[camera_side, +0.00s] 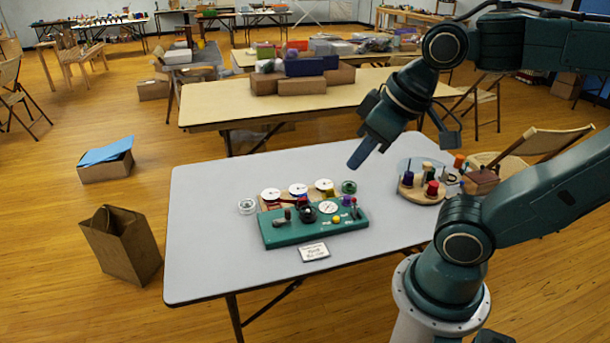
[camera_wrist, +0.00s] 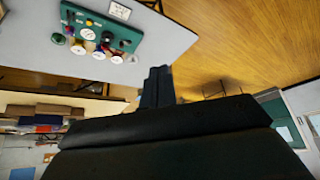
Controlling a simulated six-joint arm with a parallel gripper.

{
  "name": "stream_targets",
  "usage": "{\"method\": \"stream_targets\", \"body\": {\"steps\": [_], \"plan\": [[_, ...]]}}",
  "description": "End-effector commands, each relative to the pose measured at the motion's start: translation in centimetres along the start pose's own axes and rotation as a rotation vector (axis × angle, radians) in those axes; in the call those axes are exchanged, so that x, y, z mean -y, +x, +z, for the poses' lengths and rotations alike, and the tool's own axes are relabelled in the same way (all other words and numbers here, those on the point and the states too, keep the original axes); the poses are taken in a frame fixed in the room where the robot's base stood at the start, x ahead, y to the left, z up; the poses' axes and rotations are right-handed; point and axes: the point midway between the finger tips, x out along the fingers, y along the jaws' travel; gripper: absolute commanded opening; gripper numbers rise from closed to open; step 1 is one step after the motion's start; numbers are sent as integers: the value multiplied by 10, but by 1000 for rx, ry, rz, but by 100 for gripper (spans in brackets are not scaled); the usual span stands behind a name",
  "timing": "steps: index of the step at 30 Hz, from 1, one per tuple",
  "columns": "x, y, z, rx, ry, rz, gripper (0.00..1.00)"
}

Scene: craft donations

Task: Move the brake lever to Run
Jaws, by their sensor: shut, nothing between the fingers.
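A green control panel (camera_side: 290,237) lies on the grey table, with a row of white discs along its back edge; it also shows at the top left of the wrist view (camera_wrist: 68,17). It carries a dark lever-like part (camera_side: 284,217), a round black knob (camera_side: 307,214), a white dial (camera_side: 328,208), a yellow button (camera_side: 337,219) and a small red-tipped stick (camera_side: 354,203). I cannot tell which part is the brake lever, and its markings are too small to read. My gripper (camera_side: 360,158) is shut and empty, above the table behind and right of the panel. Its fingers also show in the wrist view (camera_wrist: 158,72).
A small printed card (camera_side: 314,252) lies in front of the panel. A clear jar (camera_side: 247,207) and a green spool (camera_side: 349,187) stand beside it. A round wooden tray (camera_side: 428,199) with coloured spools is to the right. The table's left side (camera_side: 205,245) is clear.

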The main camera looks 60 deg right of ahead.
Motion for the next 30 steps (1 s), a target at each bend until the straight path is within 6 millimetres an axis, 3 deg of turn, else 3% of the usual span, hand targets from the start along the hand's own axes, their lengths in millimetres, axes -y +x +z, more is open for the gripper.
{"method": "stream_targets", "body": {"steps": [8,17,30], "plan": [[-12,2,-22,43,72,35,0],[-37,11,-59,115,206,98,0],[-81,38,-109,220,412,194,0]]}}
